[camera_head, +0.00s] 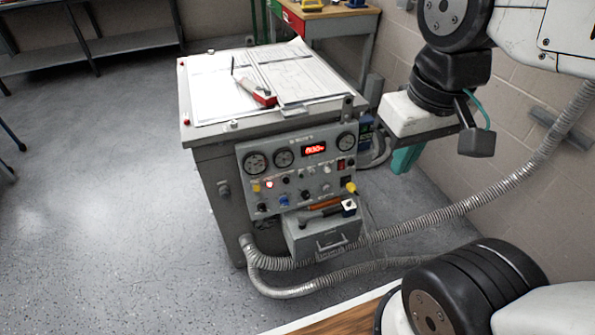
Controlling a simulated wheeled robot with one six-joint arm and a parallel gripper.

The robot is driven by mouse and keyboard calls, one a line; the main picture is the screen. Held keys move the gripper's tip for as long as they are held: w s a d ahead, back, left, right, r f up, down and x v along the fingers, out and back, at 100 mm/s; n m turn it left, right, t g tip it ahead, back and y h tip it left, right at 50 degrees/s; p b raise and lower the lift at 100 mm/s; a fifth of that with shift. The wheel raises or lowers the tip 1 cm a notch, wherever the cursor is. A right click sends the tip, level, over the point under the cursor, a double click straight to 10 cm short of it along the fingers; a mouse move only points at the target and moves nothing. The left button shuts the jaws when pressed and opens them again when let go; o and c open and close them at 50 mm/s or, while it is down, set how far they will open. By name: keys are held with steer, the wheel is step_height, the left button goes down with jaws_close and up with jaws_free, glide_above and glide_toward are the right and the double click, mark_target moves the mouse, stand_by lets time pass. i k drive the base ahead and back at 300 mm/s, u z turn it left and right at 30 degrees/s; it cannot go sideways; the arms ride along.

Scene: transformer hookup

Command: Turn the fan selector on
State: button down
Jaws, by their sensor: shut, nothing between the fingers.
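The control panel (300,172) is on the front of a grey cabinet (215,185). It has round dials, a lit red display (314,150), a glowing red lamp (269,184), a blue control (283,201) and several small dark knobs and switches. The labels are too small to read, so I cannot tell which control is the fan selector or how it is set. My gripper (404,159), with teal fingers below a white body, is shut and empty. It is to the right of the panel and apart from it.
A grey box (325,236) with tools on top juts out below the panel. Ribbed hoses (425,221) run across the front and right. Papers and a red-handled tool (258,93) lie on the cabinet top. A brick wall (535,125) stands at right; open floor (110,220) lies at left.

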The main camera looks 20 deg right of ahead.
mark_target(262, 207)
steer(key=z, duration=1.6)
steer(key=k, duration=0.6)
steer(key=u, duration=1.05)
